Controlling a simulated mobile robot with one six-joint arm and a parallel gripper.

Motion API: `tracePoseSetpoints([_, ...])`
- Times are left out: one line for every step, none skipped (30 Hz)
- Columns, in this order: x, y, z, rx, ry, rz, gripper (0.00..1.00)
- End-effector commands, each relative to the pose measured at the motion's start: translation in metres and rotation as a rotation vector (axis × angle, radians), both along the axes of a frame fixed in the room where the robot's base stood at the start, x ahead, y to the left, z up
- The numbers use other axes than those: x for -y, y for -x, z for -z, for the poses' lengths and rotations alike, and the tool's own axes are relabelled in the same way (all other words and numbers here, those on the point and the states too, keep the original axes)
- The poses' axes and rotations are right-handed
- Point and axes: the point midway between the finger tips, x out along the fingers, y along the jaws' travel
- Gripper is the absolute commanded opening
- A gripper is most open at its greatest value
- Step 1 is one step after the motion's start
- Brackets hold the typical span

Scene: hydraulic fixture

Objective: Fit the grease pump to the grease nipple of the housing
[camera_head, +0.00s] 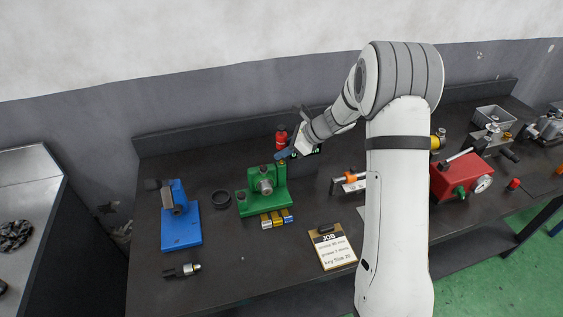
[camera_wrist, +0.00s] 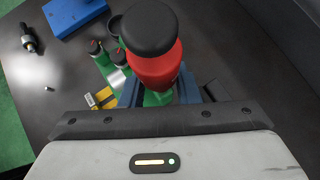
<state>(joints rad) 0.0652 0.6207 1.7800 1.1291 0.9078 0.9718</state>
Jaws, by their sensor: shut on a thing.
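The grease pump is a red cylinder with a black cap (camera_head: 281,138), held upright. In the wrist view the pump (camera_wrist: 152,60) fills the top centre. My gripper (camera_head: 287,155) is shut on it, with blue fingers on both sides. The housing is a green block on a green base (camera_head: 250,207), with a grey round fitting on its front. The pump is above the housing's right-hand post. In the wrist view part of the green housing (camera_wrist: 105,68) shows left of the pump. The pump's lower end and the grease nipple are hidden or too small to tell, so contact cannot be told.
A blue fixture (camera_head: 181,232) and a black ring (camera_head: 221,198) stand left of the housing. Several small yellow and silver pieces (camera_head: 277,218) lie before it. A job card (camera_head: 332,247) lies in front. A red machine (camera_head: 460,178) stands right.

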Motion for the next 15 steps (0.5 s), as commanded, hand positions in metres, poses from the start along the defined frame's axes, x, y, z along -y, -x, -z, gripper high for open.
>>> tracePoseSetpoints([0.0000, -0.0001, -0.0004, 0.000, 0.000, 0.000, 0.07])
tracePoseSetpoints([0.0000, -0.0001, -0.0002, 0.000, 0.000, 0.000, 0.07])
tracePoseSetpoints([0.0000, -0.0001, 0.0001, 0.000, 0.000, 0.000, 0.07])
tracePoseSetpoints([-0.0001, -0.0001, 0.0003, 0.000, 0.000, 0.000, 0.07])
tracePoseSetpoints([0.0000, 0.0000, 0.0008, 0.000, 0.000, 0.000, 0.07])
tracePoseSetpoints([0.0000, 0.0000, 0.0016, 0.000, 0.000, 0.000, 0.07])
tracePoseSetpoints([-0.0001, 0.0000, 0.0023, 0.000, 0.000, 0.000, 0.07])
tracePoseSetpoints([0.0000, 0.0000, 0.0030, 0.000, 0.000, 0.000, 0.07])
tracePoseSetpoints([-0.0001, -0.0001, 0.0042, 0.000, 0.000, 0.000, 0.07])
tracePoseSetpoints([-0.0001, -0.0001, 0.0050, 0.000, 0.000, 0.000, 0.07])
tracePoseSetpoints([0.0000, -0.0001, 0.0058, 0.000, 0.000, 0.000, 0.07])
tracePoseSetpoints([0.0000, -0.0001, 0.0069, 0.000, 0.000, 0.000, 0.07])
tracePoseSetpoints([0.0000, -0.0001, 0.0077, 0.000, 0.000, 0.000, 0.07])
tracePoseSetpoints([-0.0001, 0.0000, 0.0084, 0.000, 0.000, 0.000, 0.07])
tracePoseSetpoints([-0.0001, 0.0000, 0.0094, 0.000, 0.000, 0.000, 0.07])
